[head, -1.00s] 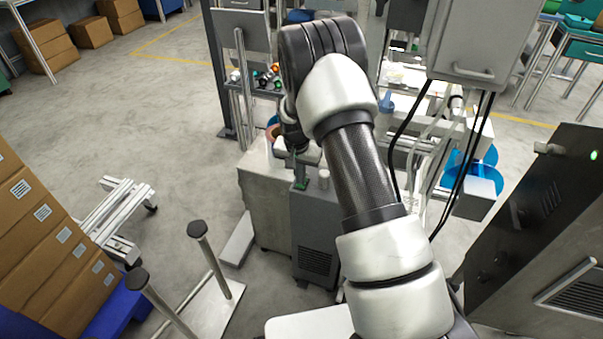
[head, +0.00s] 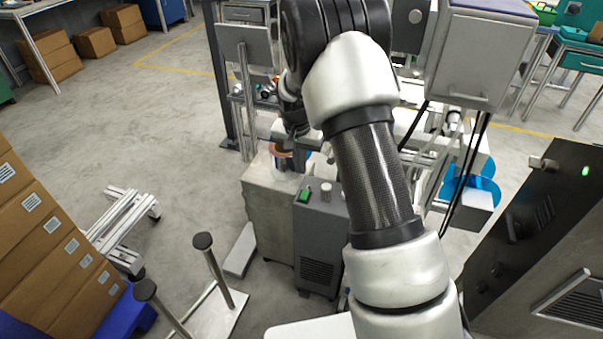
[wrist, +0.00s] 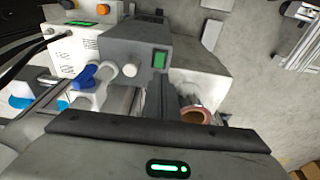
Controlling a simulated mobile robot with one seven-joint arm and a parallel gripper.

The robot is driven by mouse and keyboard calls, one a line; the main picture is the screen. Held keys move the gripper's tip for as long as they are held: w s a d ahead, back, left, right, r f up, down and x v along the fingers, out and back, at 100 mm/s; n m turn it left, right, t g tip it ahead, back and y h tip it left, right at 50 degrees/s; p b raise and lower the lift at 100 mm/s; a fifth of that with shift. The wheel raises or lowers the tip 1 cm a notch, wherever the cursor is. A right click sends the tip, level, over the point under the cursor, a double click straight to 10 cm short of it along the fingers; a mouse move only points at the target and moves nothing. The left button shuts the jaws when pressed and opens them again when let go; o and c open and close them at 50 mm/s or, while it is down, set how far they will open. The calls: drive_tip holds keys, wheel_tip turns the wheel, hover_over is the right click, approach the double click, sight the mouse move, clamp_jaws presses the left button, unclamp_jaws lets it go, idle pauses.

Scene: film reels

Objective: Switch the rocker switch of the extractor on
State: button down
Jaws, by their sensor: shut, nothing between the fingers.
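The extractor is a dark grey box (head: 318,245) with a vented front, standing on the floor left of my arm in the head view. Its green rocker switch (head: 305,194) is on the top, left of a pale round knob (head: 326,192). In the wrist view the green switch (wrist: 159,60) shows clearly on the grey housing (wrist: 128,48); I cannot tell which side of it is pressed. My gripper (head: 297,134) is shut and empty, above and behind the switch, apart from it. Its fingertips are small and dark, partly lost against the background.
A pale cabinet (head: 268,205) with a copper-coloured reel or ring (head: 281,150) stands left of the extractor. A grey hanging box (head: 480,60) and black cables (head: 468,170) are right of my arm. A dark cabinet (head: 545,235) stands at right. Floor at left is partly clear.

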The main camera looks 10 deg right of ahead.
drive_tip(key=shift+s+r, duration=0.1)
drive_tip(key=shift+r, duration=0.45)
drive_tip(key=w+b, duration=0.1)
drive_tip(key=b, duration=0.2)
drive_tip(key=shift+w+d+r+b, duration=0.15)
drive_tip(key=shift+r+b, duration=0.05)
drive_tip(key=shift+b, duration=0.15)
drive_tip(key=b, duration=0.3)
approach(304, 191)
drive_tip(key=f, duration=0.5)
drive_tip(key=shift+w+d, duration=0.25)
drive_tip(key=shift+w, duration=0.05)
drive_tip(key=shift+w+f, duration=0.1)
drive_tip(key=shift+f, duration=0.55)
drive_tip(key=shift+d+f, duration=0.1)
